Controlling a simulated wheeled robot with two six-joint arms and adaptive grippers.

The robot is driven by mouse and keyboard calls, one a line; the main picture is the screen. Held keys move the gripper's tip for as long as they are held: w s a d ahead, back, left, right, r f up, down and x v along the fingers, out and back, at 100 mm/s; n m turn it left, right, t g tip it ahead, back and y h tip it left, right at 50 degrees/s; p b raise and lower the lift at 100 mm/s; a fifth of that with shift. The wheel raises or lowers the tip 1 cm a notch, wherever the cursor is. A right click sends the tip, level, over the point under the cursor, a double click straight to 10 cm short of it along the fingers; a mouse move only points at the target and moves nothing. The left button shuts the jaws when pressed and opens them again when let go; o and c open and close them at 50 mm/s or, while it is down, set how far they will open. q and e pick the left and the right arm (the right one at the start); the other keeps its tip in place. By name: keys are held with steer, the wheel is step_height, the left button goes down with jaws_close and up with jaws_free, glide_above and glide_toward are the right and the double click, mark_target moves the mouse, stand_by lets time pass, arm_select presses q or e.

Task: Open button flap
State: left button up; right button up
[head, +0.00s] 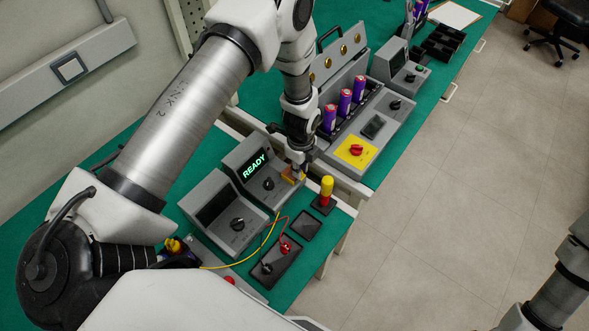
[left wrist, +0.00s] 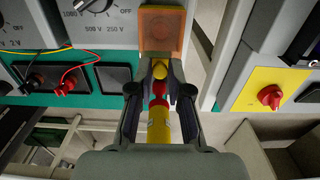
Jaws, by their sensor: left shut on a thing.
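The button flap (head: 290,175) is a small orange, see-through cover on the grey device whose screen reads READY (head: 254,166). It also shows in the left wrist view (left wrist: 162,30), at top centre, lying over a square on the panel. My left gripper (head: 299,170) comes down from above at the flap. The exact contact is partly hidden. My right gripper is out of view.
A black pad with plugs and wires (head: 275,265) and a second grey meter (head: 228,212) are nearby. A panel with a red knob (head: 355,150) is behind.

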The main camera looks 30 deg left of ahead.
mark_target(288, 169)
arm_select(q)
steer(key=shift+a+r, duration=0.35)
steer(key=shift+r, duration=0.2)
steer(key=shift+w+a+r+p, duration=0.15)
steer(key=shift+a+r+p, duration=0.45)
steer(key=shift+r, duration=0.05)
steer(key=shift+a+r, duration=0.1)
steer(key=shift+a, duration=0.3)
steer(key=shift+w+a+r+p, duration=0.1)
steer(key=shift+a+r+p, duration=0.2)
steer(key=shift+a, duration=0.7)
steer(key=o, duration=0.5)
steer(key=shift+w, duration=0.1)
steer(key=shift+r, duration=0.1)
